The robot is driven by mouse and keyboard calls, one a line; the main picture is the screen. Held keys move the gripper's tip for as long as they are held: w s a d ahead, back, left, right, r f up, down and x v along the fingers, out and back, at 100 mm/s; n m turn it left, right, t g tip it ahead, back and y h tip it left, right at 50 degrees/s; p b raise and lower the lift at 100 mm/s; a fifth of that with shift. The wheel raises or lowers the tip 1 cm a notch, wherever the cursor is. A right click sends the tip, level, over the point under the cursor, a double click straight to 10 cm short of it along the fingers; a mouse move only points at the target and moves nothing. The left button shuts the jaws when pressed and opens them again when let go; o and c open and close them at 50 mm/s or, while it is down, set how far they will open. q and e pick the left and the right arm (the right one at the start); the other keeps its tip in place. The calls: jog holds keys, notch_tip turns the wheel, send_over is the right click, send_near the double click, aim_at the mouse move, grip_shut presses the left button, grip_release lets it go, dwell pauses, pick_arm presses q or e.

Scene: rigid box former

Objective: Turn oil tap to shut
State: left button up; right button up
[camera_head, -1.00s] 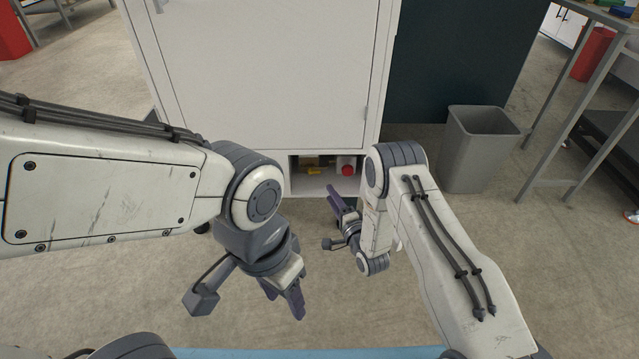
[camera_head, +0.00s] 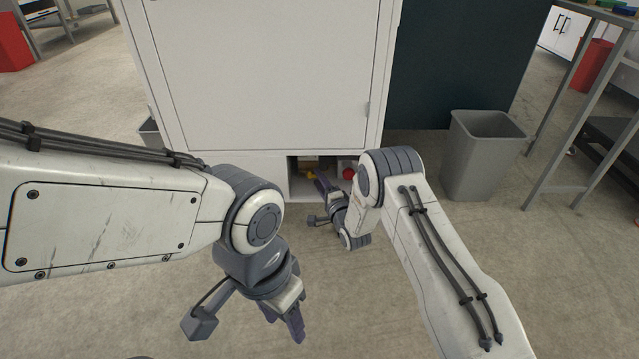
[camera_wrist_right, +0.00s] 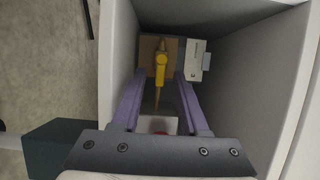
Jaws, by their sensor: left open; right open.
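The yellow tap handle (camera_wrist_right: 161,66) shows in the right wrist view, inside a low recess, in front of a tan block (camera_wrist_right: 149,47). In the head view a bit of yellow (camera_head: 311,175) shows in the recess, partly hidden by my right gripper. My right gripper (camera_head: 319,176) is open at the recess mouth. In the right wrist view its two purple fingers (camera_wrist_right: 160,82) point inward on either side of the handle's line; I cannot tell whether they touch it. My left gripper (camera_head: 297,328) is open and empty, hanging low above the floor, away from the recess.
The recess (camera_head: 300,193) lies at the bottom of a white cabinet (camera_head: 260,75), with walls close on both sides. A red round part (camera_head: 348,174) and a white labelled box (camera_wrist_right: 195,60) are inside. A grey bin (camera_head: 482,155) stands at right. Floor in front is clear.

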grip_shut()
